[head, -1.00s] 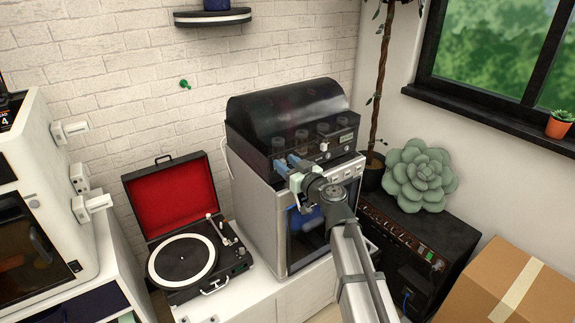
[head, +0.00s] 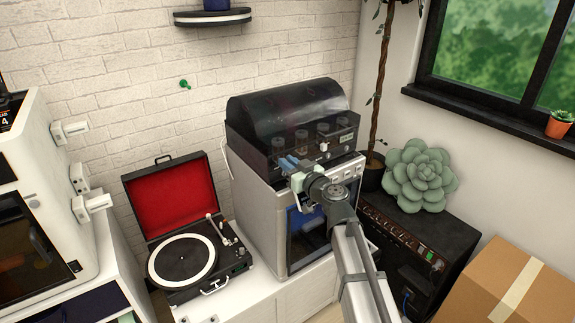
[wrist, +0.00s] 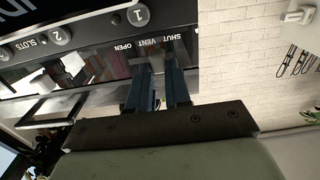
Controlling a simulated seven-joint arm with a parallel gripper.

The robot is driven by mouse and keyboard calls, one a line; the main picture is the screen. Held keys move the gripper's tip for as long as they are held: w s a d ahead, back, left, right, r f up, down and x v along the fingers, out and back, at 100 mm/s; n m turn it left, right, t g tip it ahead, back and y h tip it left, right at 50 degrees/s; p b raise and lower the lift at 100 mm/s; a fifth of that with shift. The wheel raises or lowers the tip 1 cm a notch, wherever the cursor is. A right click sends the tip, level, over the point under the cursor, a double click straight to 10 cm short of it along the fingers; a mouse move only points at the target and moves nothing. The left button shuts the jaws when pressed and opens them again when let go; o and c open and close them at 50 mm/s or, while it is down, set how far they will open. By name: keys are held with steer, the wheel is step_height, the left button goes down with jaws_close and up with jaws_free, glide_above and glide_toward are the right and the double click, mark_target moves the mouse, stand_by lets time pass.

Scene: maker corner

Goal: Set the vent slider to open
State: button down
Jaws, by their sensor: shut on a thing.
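The vent slider is on the front panel of a black machine with a smoky domed lid (head: 290,105). In the wrist view the panel (wrist: 100,57) is upside down, with the words SHUT, VENT and OPEN in a row. My gripper (head: 289,162) is at the panel's lower left in the head view. In the wrist view its two blue fingers (wrist: 158,68) reach the panel below VENT and SHUT, nearer SHUT than OPEN. They are shut on the slider's knob, which the fingers mostly hide. I cannot read the slider's exact position.
The machine stands on a silver glass-door cabinet (head: 262,215). An open record player (head: 181,258) with a red lid lies to the left. A black amplifier (head: 440,235), a succulent (head: 418,180) and a cardboard box (head: 497,285) are to the right.

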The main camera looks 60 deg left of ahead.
steer(key=shift+w, duration=1.5)
steer(key=c, duration=1)
jaws_free()
steer(key=shift+c, duration=0.2)
steer(key=d, duration=1.3)
steer(key=shift+d, duration=0.4)
